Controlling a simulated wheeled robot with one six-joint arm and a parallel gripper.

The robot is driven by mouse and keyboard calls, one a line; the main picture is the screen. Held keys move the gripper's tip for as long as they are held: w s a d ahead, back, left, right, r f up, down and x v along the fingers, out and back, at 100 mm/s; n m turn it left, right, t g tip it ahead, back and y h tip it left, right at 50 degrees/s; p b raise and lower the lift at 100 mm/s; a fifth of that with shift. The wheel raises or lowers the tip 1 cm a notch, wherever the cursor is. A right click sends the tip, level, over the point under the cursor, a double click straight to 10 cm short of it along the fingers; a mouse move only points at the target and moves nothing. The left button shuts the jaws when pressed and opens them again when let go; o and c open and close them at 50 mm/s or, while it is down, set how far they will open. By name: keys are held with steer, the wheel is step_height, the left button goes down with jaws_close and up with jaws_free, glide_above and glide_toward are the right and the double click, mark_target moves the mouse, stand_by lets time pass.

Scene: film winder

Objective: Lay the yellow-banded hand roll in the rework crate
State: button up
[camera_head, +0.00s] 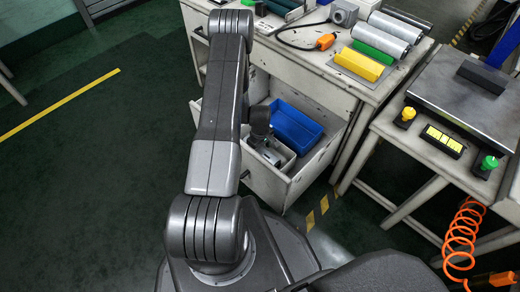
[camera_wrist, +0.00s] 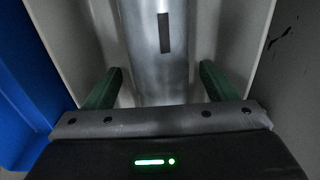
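In the wrist view my gripper (camera_wrist: 160,85) has its two green-tipped fingers apart, with a silver cylinder (camera_wrist: 160,60) bearing a dark mark between them. Gaps show on both sides, so the fingers do not grip it. It lies in a pale-walled container; no yellow band shows on it. I cannot tell which container is the rework crate.
On the bench (camera_head: 325,84) are a green piece (camera_head: 376,41), silver rolls (camera_head: 394,26) and an orange-ended cable (camera_head: 325,41). At right a side table has a dark plate (camera_head: 455,100) and buttons. An orange coiled hose (camera_head: 462,235) hangs below. Floor at left is clear.

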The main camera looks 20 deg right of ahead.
steer(key=shift+r, duration=0.1)
step_height(320, 180, up, 14)
steer(key=p, duration=0.3)
steer(key=shift+d+f, duration=0.15)
steer(key=shift+f, duration=0.05)
stand_by(0.4)
steer(key=f+b, duration=0.3)
steer(key=f, duration=1.1)
steer(key=shift+a+f, duration=0.15)
steer(key=shift+a, duration=0.05)
step_height(320, 180, up, 3)
steer(key=shift+f+p, duration=0.2)
steer(key=shift+p, duration=0.8)
steer(key=shift+r+p, duration=0.35)
steer(key=shift+r, duration=0.4)
